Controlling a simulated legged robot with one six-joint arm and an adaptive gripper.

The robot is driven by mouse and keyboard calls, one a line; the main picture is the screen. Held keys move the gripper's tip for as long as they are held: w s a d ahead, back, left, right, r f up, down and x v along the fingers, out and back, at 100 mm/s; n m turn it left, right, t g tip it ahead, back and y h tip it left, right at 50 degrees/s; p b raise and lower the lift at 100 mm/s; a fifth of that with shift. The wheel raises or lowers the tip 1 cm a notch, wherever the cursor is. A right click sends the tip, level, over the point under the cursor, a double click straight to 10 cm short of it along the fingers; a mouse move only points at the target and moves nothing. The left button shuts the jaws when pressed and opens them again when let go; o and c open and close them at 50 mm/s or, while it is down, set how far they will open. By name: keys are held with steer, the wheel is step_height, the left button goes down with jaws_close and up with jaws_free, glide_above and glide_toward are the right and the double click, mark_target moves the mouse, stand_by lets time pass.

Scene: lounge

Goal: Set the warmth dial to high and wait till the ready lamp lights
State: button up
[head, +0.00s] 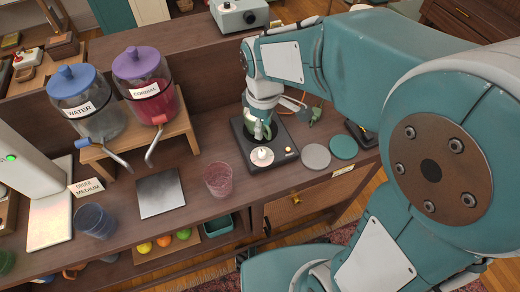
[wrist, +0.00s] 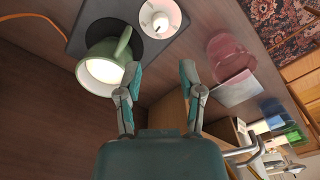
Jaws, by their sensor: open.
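A dark flat warmer (head: 281,158) stands on the counter, with a white round dial (head: 262,157) at its front corner. The dial also shows in the wrist view (wrist: 160,20), with a small pointer knob whose setting I cannot read. A small pale yellowish spot (head: 289,149) beside the dial may be the ready lamp; I cannot tell whether it is lit. A green mug (wrist: 104,66) with a pale inside stands on the warmer's round plate. My gripper (wrist: 159,78) is open and empty, its left finger close to the mug's rim and handle. In the head view my gripper partly hides the mug.
A pinkish glass (head: 218,179), a grey square plate (head: 160,193) and two drink dispensers (head: 150,92) stand left of the warmer. A grey coaster (head: 316,156) and a green coaster (head: 343,147) lie right of it. An orange cord (wrist: 32,17) runs behind.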

mark_target(262, 152)
step_height(262, 152, down, 11)
stand_by(0.5)
jaws_close()
